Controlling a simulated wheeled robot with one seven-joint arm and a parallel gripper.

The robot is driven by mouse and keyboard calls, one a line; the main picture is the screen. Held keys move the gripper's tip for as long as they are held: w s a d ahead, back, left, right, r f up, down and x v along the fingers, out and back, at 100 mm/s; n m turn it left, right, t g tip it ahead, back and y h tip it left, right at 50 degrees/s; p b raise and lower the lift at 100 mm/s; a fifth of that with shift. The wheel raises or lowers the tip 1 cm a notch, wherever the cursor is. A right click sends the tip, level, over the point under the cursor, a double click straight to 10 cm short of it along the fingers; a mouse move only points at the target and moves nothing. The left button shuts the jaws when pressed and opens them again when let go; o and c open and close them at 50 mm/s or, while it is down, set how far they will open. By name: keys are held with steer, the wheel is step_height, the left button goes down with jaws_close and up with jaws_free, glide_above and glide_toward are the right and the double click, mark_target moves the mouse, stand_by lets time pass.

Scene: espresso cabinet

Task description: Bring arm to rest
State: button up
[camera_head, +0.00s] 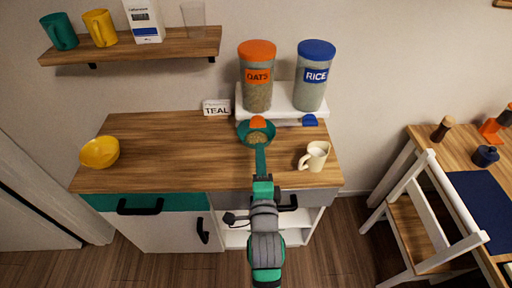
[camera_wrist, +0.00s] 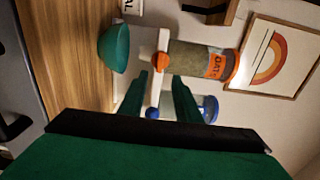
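My gripper (camera_head: 260,158) is in front of the cabinet's top, just on the near side of a teal bowl (camera_head: 243,130). In the wrist view the gripper (camera_wrist: 160,82) has its two teal fingers apart, with nothing between them. The bowl stands below the oats dispenser's orange outlet and holds tan oats. It also shows in the wrist view (camera_wrist: 113,48), apart from the fingers. The view from the head does not show the finger gap clearly.
Oats (camera_head: 257,88) and rice (camera_head: 313,85) dispensers stand on a white stand (camera_head: 284,108). A cream mug (camera_head: 315,156) stands right of my gripper, a yellow bowl (camera_head: 99,152) far left. A chair (camera_head: 428,210) and table are at right. The middle-left counter (camera_head: 175,150) is clear.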

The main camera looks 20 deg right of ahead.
steer(key=s+a+f+n+g+y, duration=0.1)
steer(key=s+a+f+n+y, duration=0.1)
steer(key=s+a+f+n, duration=0.45)
steer(key=s+a+f+n+y, duration=0.1)
steer(key=s+a+f+n, duration=0.3)
steer(key=s+f, duration=0.45)
steer(key=s+a+n+y, duration=0.1)
steer(key=s+a+n, duration=0.2)
steer(key=s, duration=0.6)
steer(key=s+a+f+n+g+y, duration=0.1)
steer(key=s+a+n, duration=0.2)
steer(key=s+n, duration=0.4)
steer(key=s, duration=0.2)
steer(key=shift+s+f+n, duration=0.3)
steer(key=shift+n, duration=0.05)
